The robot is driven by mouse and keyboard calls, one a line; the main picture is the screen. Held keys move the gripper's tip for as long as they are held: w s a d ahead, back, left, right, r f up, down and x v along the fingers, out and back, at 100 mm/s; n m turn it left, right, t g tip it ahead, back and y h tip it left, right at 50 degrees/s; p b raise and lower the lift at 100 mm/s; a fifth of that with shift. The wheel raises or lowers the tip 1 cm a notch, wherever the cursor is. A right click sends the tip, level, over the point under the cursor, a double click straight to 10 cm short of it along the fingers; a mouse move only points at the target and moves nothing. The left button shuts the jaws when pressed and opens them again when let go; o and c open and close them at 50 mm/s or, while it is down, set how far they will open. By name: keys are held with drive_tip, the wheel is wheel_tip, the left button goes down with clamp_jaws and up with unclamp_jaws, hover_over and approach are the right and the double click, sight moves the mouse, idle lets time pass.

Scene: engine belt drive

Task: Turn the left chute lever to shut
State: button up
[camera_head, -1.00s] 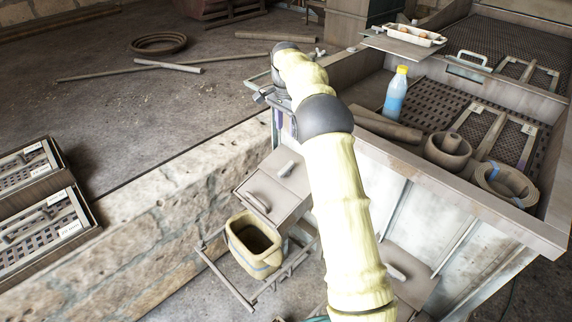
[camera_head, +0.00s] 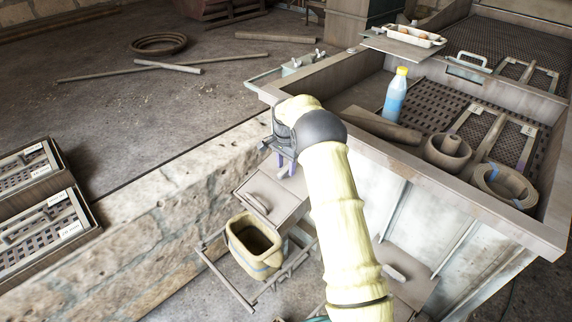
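The left chute (camera_head: 283,203) is a grey-brown sloping box on the side of the large bin, with a bar-like handle (camera_head: 258,202) on its lower front. Its small grey lever sits near the chute's top and is now largely hidden behind my gripper. My gripper (camera_head: 284,164) is just above the top of this chute, pointing down, with purple on its fingers. It is at or very near the lever; I cannot tell whether it touches it. The finger gap is too small and covered to read.
A beige bucket (camera_head: 254,246) stands on a rail frame below the left chute. A second chute (camera_head: 412,290) with a lever is to the right. A stone wall (camera_head: 150,215) runs left of the chutes. The bin holds a bottle (camera_head: 395,97), pots and a coil.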

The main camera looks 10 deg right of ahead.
drive_tip(key=shift+f, duration=0.1)
clamp_jaws()
drive_tip(key=shift+p, duration=0.3)
drive_tip(key=n+p, duration=0.2)
drive_tip(key=n, duration=0.1)
drive_tip(key=shift+w+a+r+g+h, duration=0.1)
drive_tip(key=shift+r+g+h, duration=0.1)
drive_tip(key=shift+g+h, duration=0.15)
drive_tip(key=n+h+p, duration=0.1)
drive_tip(key=n, duration=0.3)
drive_tip(key=shift+w+a+f+n+g, duration=0.1)
drive_tip(key=shift+n+g, duration=0.15)
drive_tip(key=shift+n, duration=0.15)
drive_tip(key=n+h, duration=0.1)
drive_tip(key=n, duration=0.4)
drive_tip(key=shift+a+h+p, duration=0.2)
drive_tip(key=shift+h+p, duration=0.15)
drive_tip(key=shift+p, duration=0.05)
drive_tip(key=shift+a+n+h, duration=0.1)
drive_tip(key=shift+n+h, duration=0.4)
drive_tip(key=shift+n, duration=1.9)
